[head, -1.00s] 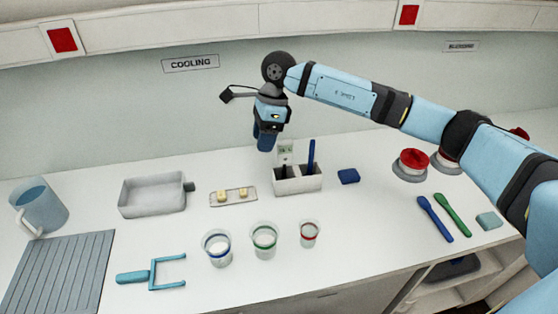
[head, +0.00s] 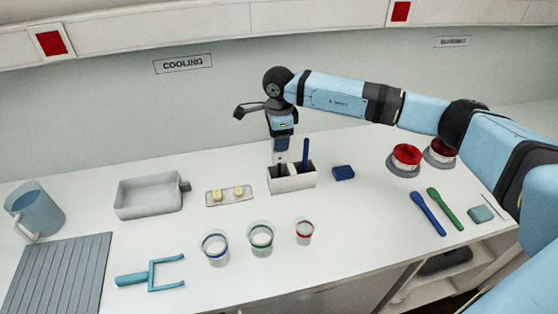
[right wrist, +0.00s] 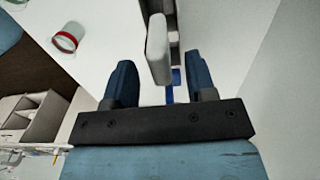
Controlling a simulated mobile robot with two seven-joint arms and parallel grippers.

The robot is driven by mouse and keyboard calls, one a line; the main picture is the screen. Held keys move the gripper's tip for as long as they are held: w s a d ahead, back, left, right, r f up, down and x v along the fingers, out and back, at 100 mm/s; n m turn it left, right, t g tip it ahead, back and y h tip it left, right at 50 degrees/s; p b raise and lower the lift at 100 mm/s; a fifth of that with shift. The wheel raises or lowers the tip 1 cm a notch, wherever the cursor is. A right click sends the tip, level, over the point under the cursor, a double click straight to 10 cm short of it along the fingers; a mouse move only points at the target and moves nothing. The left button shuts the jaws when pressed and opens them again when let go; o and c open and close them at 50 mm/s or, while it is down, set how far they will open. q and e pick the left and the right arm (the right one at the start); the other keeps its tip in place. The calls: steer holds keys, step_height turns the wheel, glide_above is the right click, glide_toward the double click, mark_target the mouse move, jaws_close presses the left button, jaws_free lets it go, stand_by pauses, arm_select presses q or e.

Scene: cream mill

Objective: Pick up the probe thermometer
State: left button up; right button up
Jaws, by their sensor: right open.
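The probe thermometer (head: 279,157) stands upright in a white two-part holder (head: 293,184) at the back of the counter; only a pale part of it shows below my right gripper. My right gripper (head: 281,146) points down right above it, and its fingers hide the display. In the right wrist view the pale, rounded head of the thermometer (right wrist: 158,48) lies between the open blue fingers of the gripper (right wrist: 161,82), apart from both. A blue handle (head: 306,152) stands in the holder's right part. My left gripper is not in view.
A blue block (head: 343,173) lies right of the holder, and a small tray with yellow pieces (head: 229,199) lies left. Three banded cups (head: 261,238) stand in front. A grey pan (head: 150,199) is further left. Red-topped jars (head: 405,158) stand right, under my arm.

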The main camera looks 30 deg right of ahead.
mark_target(279, 161)
steer(key=shift+f+p, duration=0.45)
steer(key=shift+f, duration=1.45)
jaws_close()
steer(key=shift+r, duration=0.1)
